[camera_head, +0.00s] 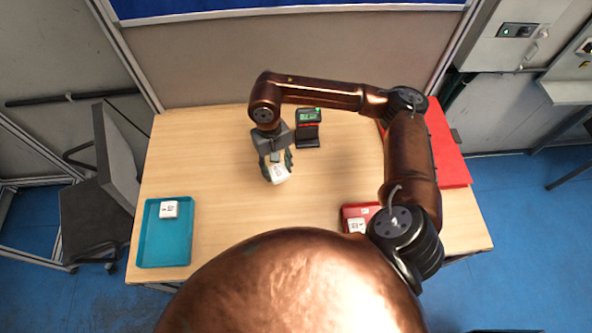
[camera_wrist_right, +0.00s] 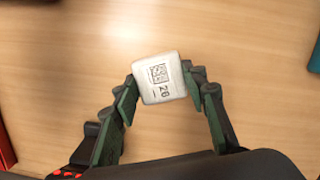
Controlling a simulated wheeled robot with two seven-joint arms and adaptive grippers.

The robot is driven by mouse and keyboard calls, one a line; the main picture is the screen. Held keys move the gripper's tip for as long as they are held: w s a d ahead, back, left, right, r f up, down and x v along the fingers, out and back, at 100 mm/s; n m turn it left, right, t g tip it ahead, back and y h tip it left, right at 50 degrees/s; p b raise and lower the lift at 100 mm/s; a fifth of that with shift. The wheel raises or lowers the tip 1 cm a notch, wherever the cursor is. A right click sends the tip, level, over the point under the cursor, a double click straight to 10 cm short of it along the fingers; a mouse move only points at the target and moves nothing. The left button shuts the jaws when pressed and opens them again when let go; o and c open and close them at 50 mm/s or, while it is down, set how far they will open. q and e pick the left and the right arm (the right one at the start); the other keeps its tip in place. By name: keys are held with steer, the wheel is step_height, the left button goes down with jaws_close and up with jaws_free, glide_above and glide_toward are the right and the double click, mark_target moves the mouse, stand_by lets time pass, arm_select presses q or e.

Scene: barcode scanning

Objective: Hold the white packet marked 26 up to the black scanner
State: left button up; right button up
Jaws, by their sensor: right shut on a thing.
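The white packet marked 26 (camera_head: 279,174) is between the fingers of my right gripper (camera_head: 275,168), which is shut on it above the middle of the table. In the right wrist view the packet (camera_wrist_right: 160,78) shows a square code and the number 26, and both green fingers of the gripper (camera_wrist_right: 160,88) touch its sides. The black scanner (camera_head: 308,128) stands behind and to the right of the packet, apart from it, with a lit green display. My left gripper is not in view.
A teal tray (camera_head: 150,252) with a white packet (camera_head: 169,209) lies at the left of the table (camera_head: 225,225). A red tray (camera_head: 349,211) with a white packet (camera_head: 357,226) is partly hidden by my right arm. A red panel (camera_head: 452,150) lies at the right.

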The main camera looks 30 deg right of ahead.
steer(key=s+d+f+m+p, duration=0.1)
steer(key=s+d+m+p, duration=0.1)
steer(key=m, duration=0.5)
steer(key=s+d+f+m+t+y+p, duration=0.1)
steer(key=s+d+m+p, duration=0.2)
steer(key=m, duration=0.4)
steer(key=s+d+f+m+t+p, duration=0.1)
steer(key=s+d+m+p, duration=0.2)
steer(key=m, duration=0.4)
steer(key=shift+s+d+p, duration=0.25)
steer(key=shift+d+p, duration=0.3)
steer(key=shift+p, duration=0.65)
steer(key=shift+w+d+f+b, duration=0.35)
steer(key=shift+w+f+b, duration=0.05)
steer(key=shift+w+f, duration=0.25)
steer(key=shift+w+d+f+b, duration=0.35)
steer(key=shift+w+f, duration=0.2)
steer(key=shift+f, duration=0.1)
steer(key=shift+w+d+f+b, duration=0.3)
steer(key=shift+w+f+b, duration=0.1)
steer(key=shift+w+f, duration=0.25)
steer(key=shift+s, duration=0.1)
